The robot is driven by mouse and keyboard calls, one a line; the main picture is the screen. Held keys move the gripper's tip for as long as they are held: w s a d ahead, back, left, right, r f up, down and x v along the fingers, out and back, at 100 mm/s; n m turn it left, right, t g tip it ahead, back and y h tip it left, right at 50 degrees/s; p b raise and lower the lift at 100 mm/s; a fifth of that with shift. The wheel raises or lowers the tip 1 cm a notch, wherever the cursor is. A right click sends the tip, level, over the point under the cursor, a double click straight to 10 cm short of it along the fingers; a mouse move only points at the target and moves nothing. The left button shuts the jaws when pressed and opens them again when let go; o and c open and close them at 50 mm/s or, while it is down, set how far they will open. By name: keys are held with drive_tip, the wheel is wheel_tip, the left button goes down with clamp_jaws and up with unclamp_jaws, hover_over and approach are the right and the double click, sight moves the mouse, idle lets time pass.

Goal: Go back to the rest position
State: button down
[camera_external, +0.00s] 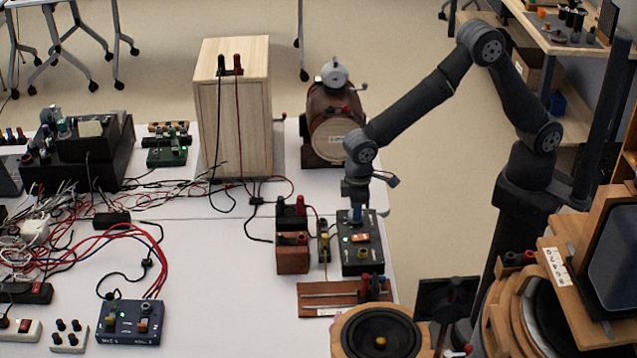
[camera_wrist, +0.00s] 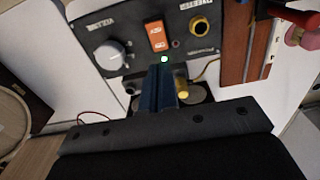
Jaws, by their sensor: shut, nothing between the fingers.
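My gripper (camera_external: 356,216) is over the far part of a black control box (camera_external: 366,265) near the table's right edge, with its fingers pointing down. In the wrist view, my gripper (camera_wrist: 164,78) shows as blue fingers held together and empty. They end just by a lit green light (camera_wrist: 164,59) on the black box (camera_wrist: 188,50). The box also carries an orange rocker switch (camera_wrist: 158,37), a grey knob (camera_wrist: 110,55) and a yellow-ringed socket (camera_wrist: 200,27). I cannot tell whether the fingertips touch the panel.
A tall wooden box (camera_external: 233,130) and a brown barrel-shaped device (camera_external: 333,135) stand behind. Small wooden blocks (camera_external: 292,258) are left of the black box, and a brown board (camera_external: 325,297) is in front. A round speaker (camera_external: 378,335) is nearer. Wires cover the left table.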

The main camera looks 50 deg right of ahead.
wheel_tip(320, 180, down, 7)
drive_tip(key=shift+r, duration=0.25)
idle(0.3)
wheel_tip(320, 180, up, 17)
drive_tip(key=s, duration=0.1)
wheel_tip(320, 180, up, 13)
drive_tip(key=t+y, duration=0.1)
hover_over(355, 238)
drive_tip(key=s+d, duration=0.4)
drive_tip(key=shift+s+r, duration=0.1)
idle(0.7)
